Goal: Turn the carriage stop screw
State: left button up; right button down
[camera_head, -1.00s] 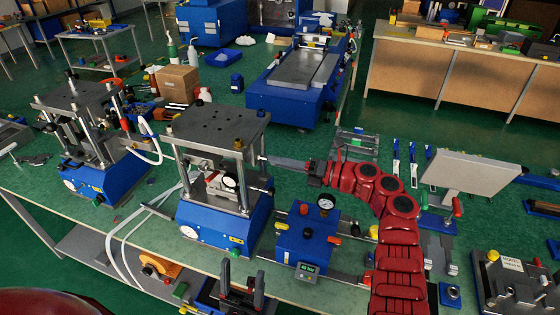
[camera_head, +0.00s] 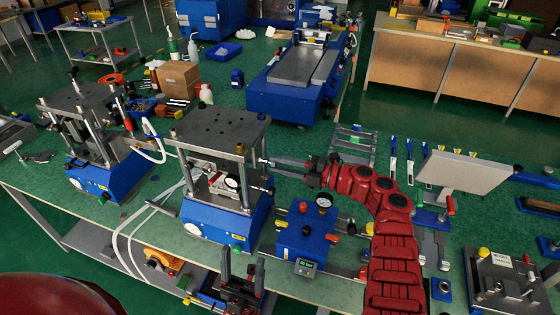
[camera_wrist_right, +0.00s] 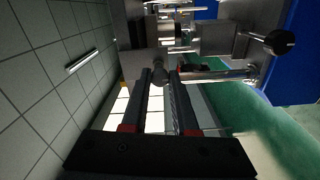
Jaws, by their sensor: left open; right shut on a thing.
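The blue press (camera_head: 225,215) with steel posts and a grey top plate stands at mid-bench; a white dial gauge (camera_head: 232,183) and its carriage parts sit between the posts. My right gripper (camera_head: 270,164) reaches in from the right, tips beside the press's right side. In the right wrist view its two dark fingers (camera_wrist_right: 160,80) close on a small round grey screw head (camera_wrist_right: 159,71) on the metal block; the fingertips partly hide it. My left gripper (camera_head: 240,262) is open and empty, fingers pointing up, in front of the press at the bench's front edge.
A blue box with a gauge and display (camera_head: 307,235) stands just below my right forearm. A second press (camera_head: 105,150) is at the left, with white hoses between. A tilted grey panel (camera_head: 465,170) is at the right. A black knob (camera_wrist_right: 280,41) sticks out near the right fingers.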

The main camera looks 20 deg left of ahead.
jog(key=shift+m, duration=0.3)
jog(key=c, duration=0.7)
grip_release()
jog(key=d+b, duration=0.1)
jog(key=d, duration=0.4)
jog(key=d+b, duration=0.2)
jog(key=d, duration=0.4)
jog(key=d+b, duration=0.2)
jog(key=d, duration=0.4)
jog(key=shift+s+d, duration=0.25)
jog(key=shift+d, duration=0.1)
